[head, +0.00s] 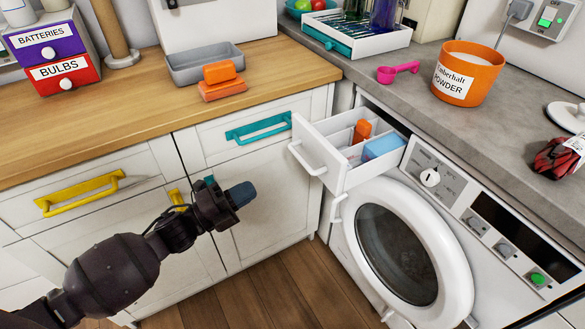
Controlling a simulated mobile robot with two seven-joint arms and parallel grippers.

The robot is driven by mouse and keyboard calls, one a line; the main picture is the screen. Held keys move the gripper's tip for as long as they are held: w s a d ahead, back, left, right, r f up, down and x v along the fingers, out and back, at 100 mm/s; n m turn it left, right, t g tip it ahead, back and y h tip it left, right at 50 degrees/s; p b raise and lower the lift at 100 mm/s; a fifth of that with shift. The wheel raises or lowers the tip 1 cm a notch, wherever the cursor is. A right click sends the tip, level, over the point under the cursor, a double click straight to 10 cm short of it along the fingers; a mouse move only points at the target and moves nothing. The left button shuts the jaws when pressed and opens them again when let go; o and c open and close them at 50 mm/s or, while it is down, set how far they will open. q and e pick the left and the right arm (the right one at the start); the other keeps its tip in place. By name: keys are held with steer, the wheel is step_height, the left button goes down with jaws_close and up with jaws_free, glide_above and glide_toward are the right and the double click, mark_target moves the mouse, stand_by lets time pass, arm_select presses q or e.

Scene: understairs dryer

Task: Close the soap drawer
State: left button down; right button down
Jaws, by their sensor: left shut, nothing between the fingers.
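The soap drawer (312,153) is white and stands pulled out of the top left of the washing machine (455,185), under the grey worktop. It has a white handle on its front. An orange item (362,130) and a blue block (382,147) lie in its compartments. My left gripper (243,194) comes in from the lower left, in front of the white cupboard. It is shut and empty, to the left of the drawer front and lower in the picture, apart from it. My right gripper is not in view.
The round machine door (408,250) is below the drawer. A teal handle (258,128) and a yellow handle (80,193) stick out from the cupboards. An orange powder tub (468,75) and a pink scoop (398,71) are on the grey worktop. The wooden floor looks clear.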

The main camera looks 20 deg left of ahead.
mark_target(359, 136)
arm_select(q)
steer(key=b+x, duration=0.1)
steer(key=x, duration=1)
steer(key=shift+b, duration=0.3)
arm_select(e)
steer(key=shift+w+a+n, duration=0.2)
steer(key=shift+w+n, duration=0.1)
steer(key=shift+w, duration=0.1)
arm_select(q)
steer(key=shift+w+d, duration=0.15)
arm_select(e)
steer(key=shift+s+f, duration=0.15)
